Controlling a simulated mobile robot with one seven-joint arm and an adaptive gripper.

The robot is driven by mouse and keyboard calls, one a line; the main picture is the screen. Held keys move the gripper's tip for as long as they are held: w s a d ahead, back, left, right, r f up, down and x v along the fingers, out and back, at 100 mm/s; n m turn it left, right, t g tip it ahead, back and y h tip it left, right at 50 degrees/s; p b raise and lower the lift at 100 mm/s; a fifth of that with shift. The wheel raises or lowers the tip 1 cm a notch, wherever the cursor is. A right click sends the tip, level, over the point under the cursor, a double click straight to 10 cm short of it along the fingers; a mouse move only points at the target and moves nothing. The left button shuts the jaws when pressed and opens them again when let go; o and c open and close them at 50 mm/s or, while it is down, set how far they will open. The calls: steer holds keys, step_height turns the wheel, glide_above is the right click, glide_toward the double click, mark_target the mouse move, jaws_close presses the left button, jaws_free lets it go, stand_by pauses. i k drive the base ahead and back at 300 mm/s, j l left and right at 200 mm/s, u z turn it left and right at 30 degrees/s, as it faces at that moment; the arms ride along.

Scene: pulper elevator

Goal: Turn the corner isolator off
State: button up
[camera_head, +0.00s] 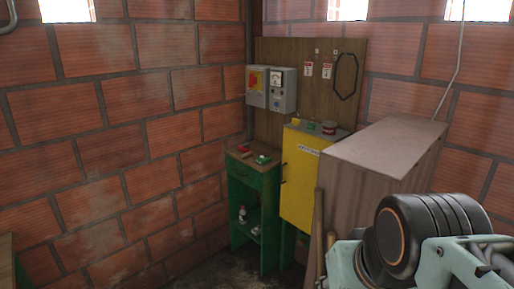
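The corner isolator (255,79) appears to be the grey box with a yellow plate and a red part on its front, mounted at the left of a wooden board in the corner. The exact angle of its red part is too small to tell. A second grey box (283,89) with a small dial and a red spot hangs right beside it. Part of my arm shows at the lower right, well apart from the boxes. My gripper's fingers do not show.
A green shelf unit (240,199) and a yellow cabinet (298,175) stand below the boxes. A large wooden box (385,145) stands to the right, with poles leaning at its left. Red tags (327,70) and a black loop (346,78) hang on the board.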

mark_target(252, 79)
steer(key=i+j, duration=0.15)
steer(key=j, duration=0.25)
steer(key=i+j+u, duration=0.15)
steer(key=j, duration=0.2)
steer(key=i+j+u, duration=0.15)
steer(key=i+j, duration=0.4)
steer(key=j, duration=0.15)
steer(key=i+u, duration=0.3)
steer(key=i, duration=0.7)
